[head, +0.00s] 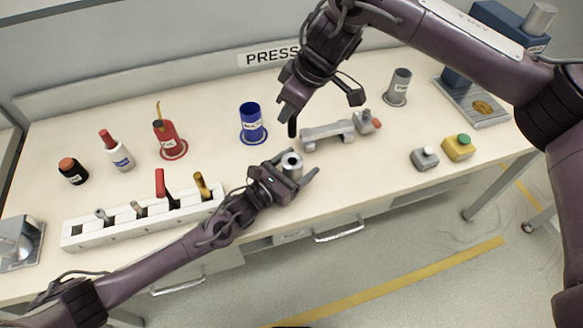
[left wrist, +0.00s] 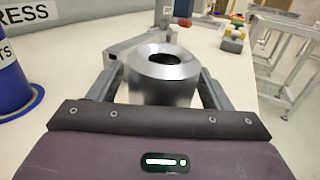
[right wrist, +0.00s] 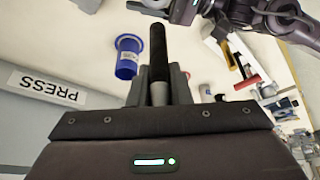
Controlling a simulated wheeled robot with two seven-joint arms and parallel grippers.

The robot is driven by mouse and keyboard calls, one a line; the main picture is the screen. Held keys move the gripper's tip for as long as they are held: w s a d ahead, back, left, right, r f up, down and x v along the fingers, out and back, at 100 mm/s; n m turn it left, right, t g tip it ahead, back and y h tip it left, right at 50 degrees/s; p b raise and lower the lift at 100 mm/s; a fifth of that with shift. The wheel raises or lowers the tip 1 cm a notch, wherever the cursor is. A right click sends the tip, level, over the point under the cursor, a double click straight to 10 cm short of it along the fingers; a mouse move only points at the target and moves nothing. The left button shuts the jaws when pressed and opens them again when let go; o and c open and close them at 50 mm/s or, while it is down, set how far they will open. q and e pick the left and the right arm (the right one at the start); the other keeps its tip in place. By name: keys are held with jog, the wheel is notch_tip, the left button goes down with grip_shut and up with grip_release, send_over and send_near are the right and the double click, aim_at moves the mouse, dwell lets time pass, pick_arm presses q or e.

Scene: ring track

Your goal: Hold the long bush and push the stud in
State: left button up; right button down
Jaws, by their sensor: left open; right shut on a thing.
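The long bush (head: 292,160) is a short silver cylinder with a dark round hole in its top. It stands upright near the table's front edge. My left gripper (head: 295,168) is open, with one finger on each side of it. In the left wrist view the bush (left wrist: 162,88) sits between the spread fingers; contact cannot be told. My right gripper (head: 293,112) is above the table, up and behind the bush. It is shut on the stud, a rod with a black end (right wrist: 158,52) and a grey shank. The stud's black end (head: 292,129) points down, apart from the bush.
A grey fixture (head: 327,134) lies just behind the bush. A blue cup (head: 251,120), a red cup (head: 168,135) and a grey cup (head: 398,85) stand farther back. A white tool rack (head: 85,233) runs along the front left. Button boxes (head: 458,148) and a press (head: 480,105) are at right.

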pick_arm(q)
jog(key=c, duration=1.2)
jog(key=shift+o, duration=0.2)
